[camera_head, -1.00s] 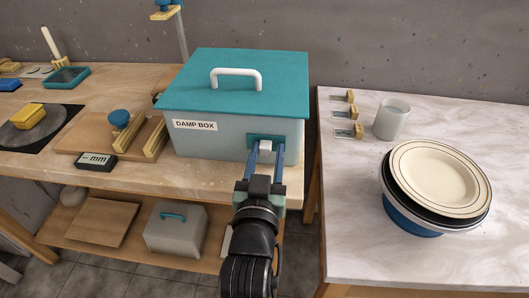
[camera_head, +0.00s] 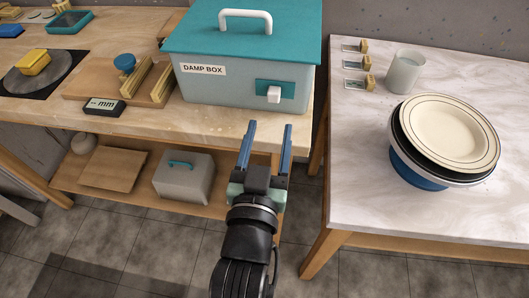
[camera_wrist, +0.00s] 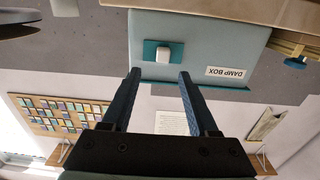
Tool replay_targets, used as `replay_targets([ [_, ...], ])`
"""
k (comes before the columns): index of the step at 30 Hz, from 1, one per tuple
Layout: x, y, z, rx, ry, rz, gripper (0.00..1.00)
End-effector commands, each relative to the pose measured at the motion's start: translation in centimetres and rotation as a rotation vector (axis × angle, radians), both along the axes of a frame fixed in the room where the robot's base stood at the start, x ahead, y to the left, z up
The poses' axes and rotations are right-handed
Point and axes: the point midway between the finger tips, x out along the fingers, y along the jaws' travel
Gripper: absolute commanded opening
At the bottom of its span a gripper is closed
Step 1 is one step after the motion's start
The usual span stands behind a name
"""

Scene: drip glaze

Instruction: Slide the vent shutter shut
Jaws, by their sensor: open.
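The damp box (camera_head: 222,88) is pale grey-blue with a teal lid and a white lid handle. It stands on the wooden bench near its right end. The vent shutter is a teal plate (camera_head: 262,85) on the box's front, toward the right, with a white knob (camera_head: 274,94). In the wrist view, which is upside down, the teal plate (camera_wrist: 149,48) and white knob (camera_wrist: 163,53) show between and beyond the fingers. My gripper (camera_head: 269,128) is open and empty, in front of the box and apart from the knob. Whether any vent opening is uncovered is not clear.
Left of the box are a wooden board (camera_head: 115,88) with yellow rails and a small gauge (camera_head: 104,107). A marble-topped table (camera_head: 420,210) on the right holds a cup (camera_head: 405,72) and stacked plates (camera_head: 445,134). Floor is free between bench and table.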

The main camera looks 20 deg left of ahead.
Motion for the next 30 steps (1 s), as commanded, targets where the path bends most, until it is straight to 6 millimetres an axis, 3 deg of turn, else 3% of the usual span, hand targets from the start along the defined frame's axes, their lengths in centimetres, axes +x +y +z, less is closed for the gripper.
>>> replay_targets([
  [3,-1.9,-0.5,-0.1,-0.001,0.003,0.000,0.60],
  [10,-3.9,-1.1,-0.1,0.000,0.001,0.000,0.60],
  [30,-4.3,-1.3,0.0,-0.001,0.000,-0.001,0.60],
])
